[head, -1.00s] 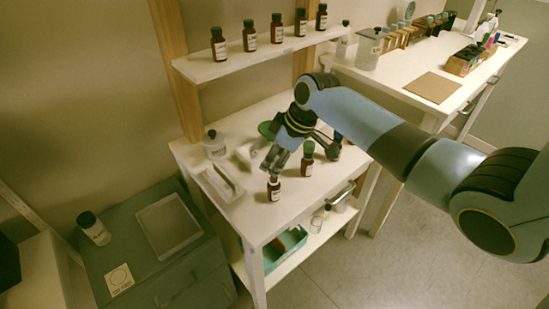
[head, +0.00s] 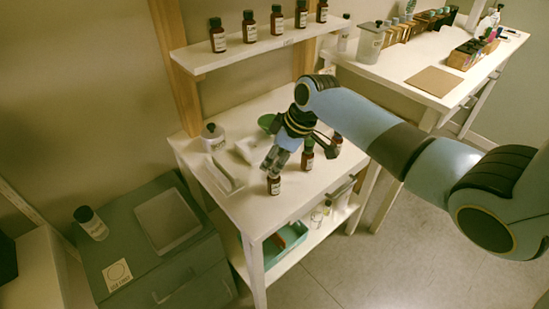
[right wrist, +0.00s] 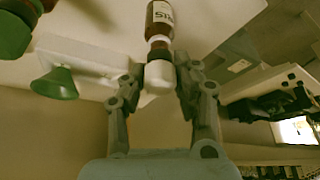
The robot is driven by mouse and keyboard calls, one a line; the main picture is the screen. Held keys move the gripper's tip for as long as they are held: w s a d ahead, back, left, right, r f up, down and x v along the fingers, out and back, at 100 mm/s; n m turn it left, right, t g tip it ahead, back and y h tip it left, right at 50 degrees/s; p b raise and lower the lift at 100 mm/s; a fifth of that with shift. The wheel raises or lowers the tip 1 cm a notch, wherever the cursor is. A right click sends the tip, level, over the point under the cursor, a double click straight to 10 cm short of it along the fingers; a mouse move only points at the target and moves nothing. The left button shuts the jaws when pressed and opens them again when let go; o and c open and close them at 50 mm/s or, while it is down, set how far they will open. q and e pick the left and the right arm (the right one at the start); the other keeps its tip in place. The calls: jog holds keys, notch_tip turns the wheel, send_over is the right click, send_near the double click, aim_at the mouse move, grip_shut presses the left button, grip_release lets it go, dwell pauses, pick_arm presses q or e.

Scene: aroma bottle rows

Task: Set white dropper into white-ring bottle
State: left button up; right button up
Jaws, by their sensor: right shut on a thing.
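The brown bottle (head: 274,187) stands upright near the front of the small white table (head: 262,222). It also shows in the right wrist view (right wrist: 162,14), with a pale ring at its neck. My right gripper (head: 270,170) is directly above it. The gripper is shut on the white dropper (right wrist: 158,76), whose white top shows between the fingers in the right wrist view. The dropper is in line with the bottle neck, at its mouth. How deep it sits cannot be told. In the head view the gripper hides the dropper. My left gripper is not in view.
A green-capped brown bottle (head: 308,157) stands close to the right of the gripper. Several brown bottles line the shelf (head: 255,50) above.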

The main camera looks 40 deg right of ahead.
jog(key=shift+f, duration=0.2)
jog(key=o, duration=0.7)
notch_tip(320, 180, up, 7)
jog(key=p, duration=0.7)
jog(key=shift+r, duration=0.1)
